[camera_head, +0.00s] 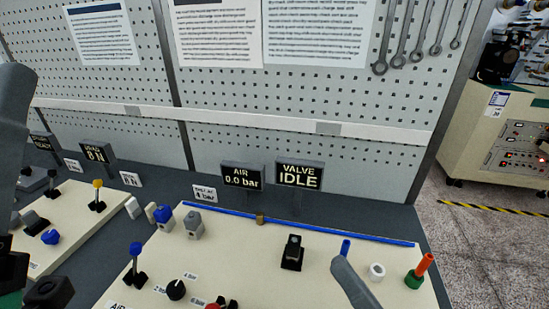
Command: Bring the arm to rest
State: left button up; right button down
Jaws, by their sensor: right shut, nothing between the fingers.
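My right gripper (342,268) shows as a slim grey shape rising from the bottom edge, right of centre. It is shut with nothing held, over the right part of the cream control panel (235,262). A blue peg stands just behind its tip, and I cannot tell whether they touch. Part of my left arm, a grey link, runs down the left edge. No fingers of my left gripper can be made out.
The panel carries a black switch (292,253), a blue-topped lever (136,262), a white ring (376,271) and a red-and-green peg (418,272). Signs reading AIR 0.0 bar (242,177) and VALVE IDLE (299,175) stand behind it. A pegboard (300,100) closes the back.

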jog(key=s+d+r+n+t+h+p, duration=0.1)
jog(key=d+r+n+t+h+p, duration=0.15)
jog(key=r, duration=1.05)
jog(key=d+r+n+t+h+p, duration=0.1)
jog(key=r+n+t+h+p, duration=0.2)
jog(key=r, duration=0.9)
jog(key=d+m+t+h+b, duration=0.1)
jog(key=d+m+t+h, duration=0.3)
jog(key=d+m+h, duration=0.45)
pick_arm(q)
notch_tip(320, 180, up, 45)
jog(key=p, duration=3.8)
jog(key=shift+f, duration=0.2)
pick_arm(e)
notch_tip(320, 180, up, 39)
jog(key=a+n, duration=0.2)
jog(key=n, duration=0.1)
jog(key=shift+w+a+f, duration=0.15)
jog(key=shift+w+a, duration=0.05)
jog(key=shift+w, duration=0.15)
